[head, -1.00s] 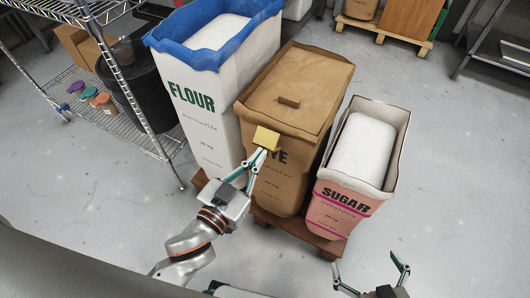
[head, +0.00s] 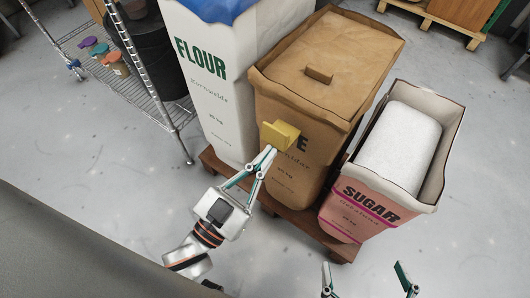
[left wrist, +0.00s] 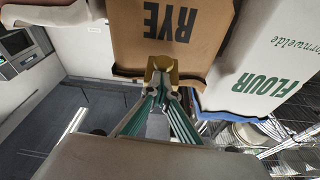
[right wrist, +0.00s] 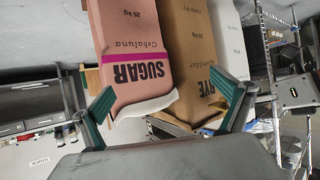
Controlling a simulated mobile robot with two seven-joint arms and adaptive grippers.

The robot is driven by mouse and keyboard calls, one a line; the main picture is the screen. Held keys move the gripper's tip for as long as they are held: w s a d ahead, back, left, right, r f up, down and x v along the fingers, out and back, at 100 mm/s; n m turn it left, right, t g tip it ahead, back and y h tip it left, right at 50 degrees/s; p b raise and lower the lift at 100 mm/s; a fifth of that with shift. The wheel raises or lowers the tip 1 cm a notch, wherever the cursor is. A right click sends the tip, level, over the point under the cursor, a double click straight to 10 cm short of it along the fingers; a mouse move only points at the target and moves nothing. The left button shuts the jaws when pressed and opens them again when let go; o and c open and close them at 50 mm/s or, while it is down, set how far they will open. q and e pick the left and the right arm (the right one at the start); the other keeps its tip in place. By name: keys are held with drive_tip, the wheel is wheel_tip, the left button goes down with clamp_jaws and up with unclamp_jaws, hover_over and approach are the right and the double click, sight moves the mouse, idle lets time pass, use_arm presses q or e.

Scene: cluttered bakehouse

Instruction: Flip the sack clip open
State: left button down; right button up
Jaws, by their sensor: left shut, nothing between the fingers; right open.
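The yellow sack clip (head: 280,134) sits at the front upper edge of the brown rye sack (head: 290,160), covering part of its lettering. In the head view its two flaps form a shallow angle. My left gripper (head: 269,150) is shut and empty, its fingertips at the clip's lower side and apparently touching it. In the left wrist view the clip (left wrist: 161,66) is just beyond the closed fingertips (left wrist: 163,90), which partly hide it. My right gripper (head: 364,266) is open and empty, low in front of the sugar sack (head: 365,205). Its spread fingers also show in the right wrist view (right wrist: 165,95).
A white flour sack (head: 215,95) stands left of the rye sack. The sacks stand on a low wooden base (head: 325,242). A wire shelf (head: 155,85) with small tubs is at the left. The rye sack's folded top carries a small brown block (head: 319,74). Floor in front is open.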

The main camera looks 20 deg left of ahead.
sight(268, 131)
use_arm(q)
drive_tip(key=shift+w+f, duration=0.25)
drive_tip(key=shift+f, duration=0.4)
use_arm(e)
drive_tip(key=shift+s+d+f, duration=0.25)
drive_tip(key=shift+f, duration=0.15)
use_arm(q)
drive_tip(key=shift+d, duration=0.1)
wheel_tip(268, 131, up, 10)
drive_tip(key=shift+s+r, duration=0.1)
drive_tip(key=shift+r, duration=0.3)
use_arm(e)
drive_tip(key=shift+w+r, duration=0.1)
drive_tip(key=shift+w, duration=0.2)
use_arm(q)
drive_tip(key=shift+s+f, duration=0.1)
